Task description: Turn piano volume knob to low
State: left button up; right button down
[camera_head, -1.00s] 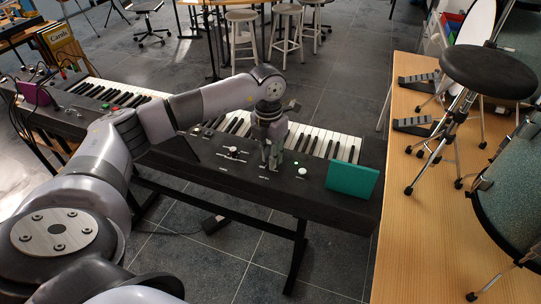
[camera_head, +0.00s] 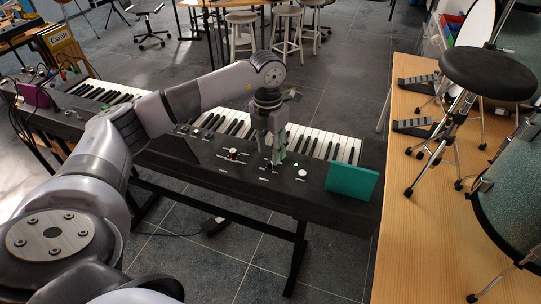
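The black electric piano (camera_head: 215,170) runs across the middle of the head view, with a control panel in front of its keys. On the panel, a small knob (camera_head: 233,154) with red and white on it sits left of my gripper, and a round white knob (camera_head: 301,172) sits to the right. I cannot read which one is the volume knob. My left gripper (camera_head: 267,153) hangs pointing down above the panel between them. Its fingers are apart with nothing seen between them. A small control lies just under its fingertips, partly hidden. My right gripper is not in view.
A teal panel (camera_head: 352,182) stands on the piano's right end. A wooden platform (camera_head: 398,220) with a black stool (camera_head: 487,73) and drum gear is on the right. Grey floor is open in front.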

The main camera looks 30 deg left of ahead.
aim_at(269, 160)
pick_arm(q)
notch_tip(269, 160, up, 9)
jog(key=shift+a+f, duration=0.15)
jog(key=shift+f, duration=0.1)
dwell(0.5)
